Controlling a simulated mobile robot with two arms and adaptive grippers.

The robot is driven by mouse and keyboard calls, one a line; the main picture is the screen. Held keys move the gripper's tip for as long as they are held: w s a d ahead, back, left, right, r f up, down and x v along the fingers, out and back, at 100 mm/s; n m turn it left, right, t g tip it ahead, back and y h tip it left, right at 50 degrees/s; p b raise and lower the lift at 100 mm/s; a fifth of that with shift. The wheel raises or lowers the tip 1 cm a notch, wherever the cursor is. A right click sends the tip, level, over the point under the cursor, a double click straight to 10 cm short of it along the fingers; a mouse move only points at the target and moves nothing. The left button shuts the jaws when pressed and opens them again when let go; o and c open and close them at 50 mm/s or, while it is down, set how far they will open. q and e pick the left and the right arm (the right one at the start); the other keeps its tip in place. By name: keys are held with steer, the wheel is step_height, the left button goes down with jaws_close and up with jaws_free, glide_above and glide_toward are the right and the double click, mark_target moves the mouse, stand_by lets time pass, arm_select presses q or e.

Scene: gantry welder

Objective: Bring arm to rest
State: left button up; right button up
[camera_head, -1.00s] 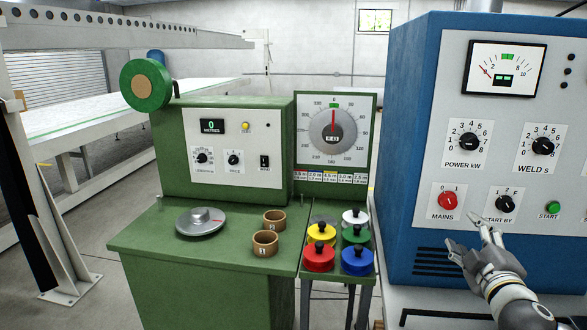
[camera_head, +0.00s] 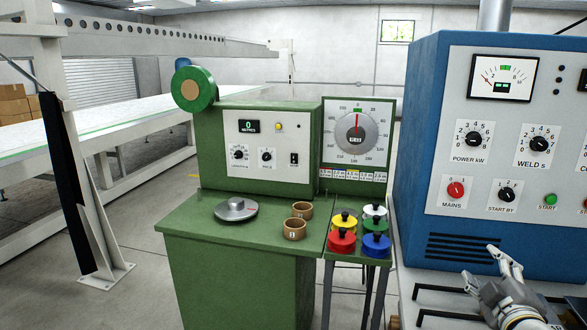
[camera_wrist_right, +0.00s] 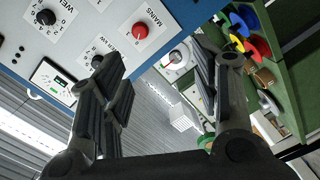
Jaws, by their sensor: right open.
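My right gripper (camera_head: 490,272) is at the lower right of the head view, in front of the blue welder cabinet (camera_head: 425,170) and below its control panel. Its fingers are spread and hold nothing. In the right wrist view the two fingers of the right gripper (camera_wrist_right: 160,90) stand wide apart with nothing between them. The red mains knob (camera_head: 456,189) and the start-by knob (camera_head: 507,195) are above the gripper, apart from it. The mains knob also shows in the right wrist view (camera_wrist_right: 140,30). My left gripper is not in view.
A green bench (camera_head: 190,228) to the left carries a metal disc (camera_head: 236,208), two brown rings (camera_head: 294,229) and a dial. Several coloured lidded pots (camera_head: 341,240) stand on a small green stand beside the welder. Black rails (camera_head: 450,290) lie near the gripper. A white gantry frame (camera_head: 75,160) stands at left.

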steer(key=s+a+f+m+g+y, duration=0.1)
steer(key=s+a+f+m+g, duration=0.1)
steer(key=s+a+f+g, duration=0.65)
steer(key=s+a+f+m+t, duration=0.1)
steer(key=s+f+m+t, duration=0.3)
steer(key=f, duration=0.9)
steer(key=s+a+f+m+g+y, duration=0.15)
steer(key=s+a+f+g, duration=0.3)
steer(key=s, duration=0.45)
steer(key=s+a+f+g+y, duration=0.2)
steer(key=s+a+f+g, duration=0.25)
steer(key=s, duration=0.45)
step_height(320, 180, down, 26)
steer(key=s, duration=0.2)
steer(key=s+d+f+g, duration=0.2)
steer(key=s+d+f, duration=0.1)
steer(key=s+f, duration=1.1)
steer(key=shift+s+f, duration=0.4)
steer(key=shift+s, duration=0.55)
